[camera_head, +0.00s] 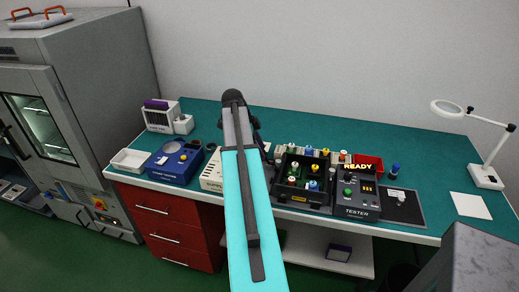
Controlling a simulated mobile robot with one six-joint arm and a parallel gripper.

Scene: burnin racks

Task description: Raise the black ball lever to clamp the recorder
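My arm rises through the middle of the view, and its lit cyan and grey link covers part of the bench. My gripper is hidden behind this link; only dark wrist parts show past its right edge. I cannot pick out a black ball lever or a clamped recorder for certain. A blue unit (175,163) with a dark round part and small knobs sits on the left of the bench, left of my arm. A pale box (211,173), partly covered by my arm, stands beside it.
The teal bench (400,150) holds a black tray (291,198) of coloured parts, a tester (358,203) showing READY, a red bin (369,162) and a magnifier lamp (486,177). A white tray (129,160) and grey oven cabinet (102,85) are at left. The back right of the bench is clear.

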